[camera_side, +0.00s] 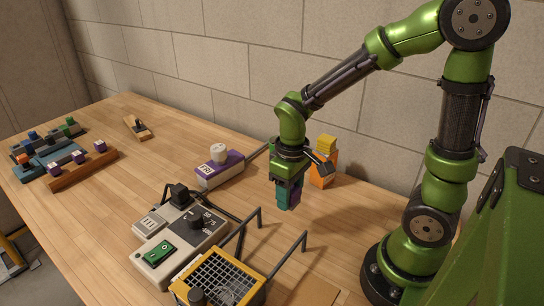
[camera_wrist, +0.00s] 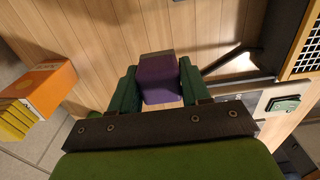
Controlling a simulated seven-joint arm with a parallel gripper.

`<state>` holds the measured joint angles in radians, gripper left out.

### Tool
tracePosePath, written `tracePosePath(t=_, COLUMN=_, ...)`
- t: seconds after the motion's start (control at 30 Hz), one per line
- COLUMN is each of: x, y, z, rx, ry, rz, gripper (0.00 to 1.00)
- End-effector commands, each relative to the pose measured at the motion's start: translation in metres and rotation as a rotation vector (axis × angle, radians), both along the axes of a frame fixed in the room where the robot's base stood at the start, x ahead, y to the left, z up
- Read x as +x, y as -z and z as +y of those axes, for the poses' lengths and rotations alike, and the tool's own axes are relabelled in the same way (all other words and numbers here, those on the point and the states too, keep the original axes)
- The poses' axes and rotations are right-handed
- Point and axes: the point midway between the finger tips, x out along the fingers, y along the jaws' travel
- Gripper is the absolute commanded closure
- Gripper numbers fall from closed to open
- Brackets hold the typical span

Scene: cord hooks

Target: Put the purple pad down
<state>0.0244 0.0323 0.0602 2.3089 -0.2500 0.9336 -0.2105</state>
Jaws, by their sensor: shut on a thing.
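The purple pad (camera_wrist: 160,80) is a small block with a greyish-mauve end face. It sits between the two dark green fingers of my gripper (camera_wrist: 160,88) in the wrist view, and they are shut on it. In the side view my gripper (camera_side: 287,194) points down over the wooden table, right of the middle. Only a purple sliver of the pad (camera_side: 296,198) shows there past the teal finger. I cannot tell how much gap there is between the pad and the table.
A yellow-framed grille box (camera_side: 222,280) and a cream control box (camera_side: 178,240) stand in front, with dark cord hooks (camera_side: 258,217) close by. An orange block with a yellow top (camera_side: 323,165) stands behind. A purple-and-white device (camera_side: 219,168) is left. Bare table (camera_side: 325,220) lies right of my gripper.

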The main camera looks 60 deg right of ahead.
Motion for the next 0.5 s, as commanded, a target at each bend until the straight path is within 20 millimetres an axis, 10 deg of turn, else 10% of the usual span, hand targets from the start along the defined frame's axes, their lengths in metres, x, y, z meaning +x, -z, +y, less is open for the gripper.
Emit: tracePosePath(t=0.5, x=-0.001, y=0.076, z=0.000, rx=0.000, ry=0.001, rz=0.005, gripper=0.83)
